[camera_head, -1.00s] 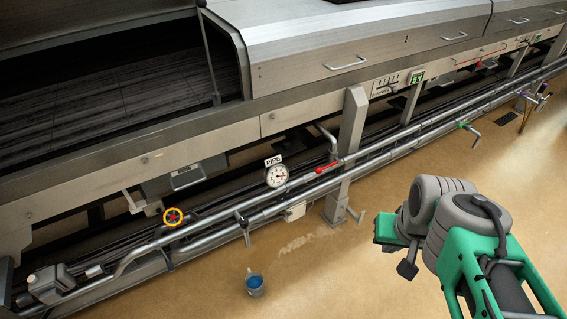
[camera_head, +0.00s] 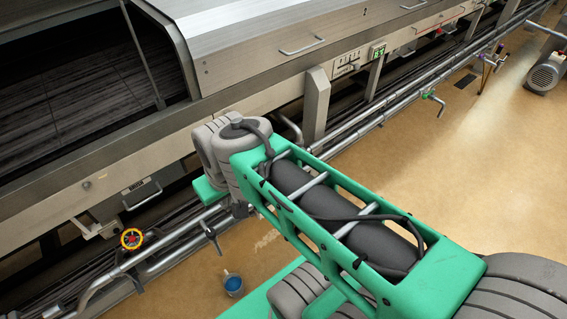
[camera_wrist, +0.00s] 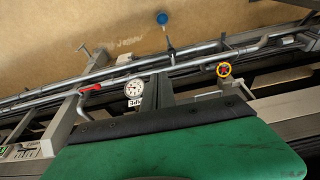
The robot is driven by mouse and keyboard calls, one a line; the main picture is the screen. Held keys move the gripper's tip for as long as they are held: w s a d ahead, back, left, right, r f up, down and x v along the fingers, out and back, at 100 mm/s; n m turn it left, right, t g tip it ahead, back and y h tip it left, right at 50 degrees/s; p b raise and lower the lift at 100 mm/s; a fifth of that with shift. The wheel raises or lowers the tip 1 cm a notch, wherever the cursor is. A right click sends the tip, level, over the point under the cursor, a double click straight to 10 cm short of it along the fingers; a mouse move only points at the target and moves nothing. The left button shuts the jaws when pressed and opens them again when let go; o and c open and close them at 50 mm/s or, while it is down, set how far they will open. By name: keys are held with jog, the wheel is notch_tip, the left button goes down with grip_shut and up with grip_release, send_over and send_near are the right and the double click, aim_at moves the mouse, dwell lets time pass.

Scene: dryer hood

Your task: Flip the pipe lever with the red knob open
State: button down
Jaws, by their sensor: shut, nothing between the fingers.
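The red-handled lever (camera_wrist: 91,88) shows in the wrist view on the pipe (camera_wrist: 185,66), left of the round gauge (camera_wrist: 134,88). Its red handle lies roughly along the pipe. In the head view my arm hides the lever and the gauge. My gripper (camera_wrist: 165,122) fills the bottom of the wrist view as a green body with a black front edge. It is shut and empty. The lever shows beyond its edge, apart from it in the picture. In the head view a green part of my gripper (camera_head: 207,190) shows near the pipes.
A yellow-rimmed red handwheel (camera_head: 131,239) is on the left. A green-handled valve (camera_head: 433,97) is farther right along the pipe (camera_head: 375,121). The dryer machine (camera_head: 240,45) runs behind.

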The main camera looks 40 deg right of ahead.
jog(key=w+d+f+m+t+y+b, duration=0.1)
jog(key=w+d+f+m+t+b, duration=0.1)
jog(key=w+d+f+m+b, duration=0.6)
jog(key=w+d+f+m+t+y+b, duration=0.1)
jog(key=w+d+f+m+b, duration=0.3)
jog(key=d+f+m+b, duration=0.7)
jog(key=s+d+f+m+t+h+b, duration=0.1)
jog(key=s+d+f+m+t+b, duration=0.15)
jog(key=d+f+m, duration=0.4)
jog(key=s+d+f+m+t+h+b, duration=0.1)
jog(key=s+d+f+m+t, duration=0.2)
jog(key=d+m, duration=0.7)
jog(key=b+x, duration=0.4)
jog(key=x, duration=0.8)
jog(key=shift+w+a+r, duration=0.1)
jog(key=shift+r, duration=0.9)
jog(key=shift+w+r, duration=0.1)
jog(key=shift+r, duration=0.9)
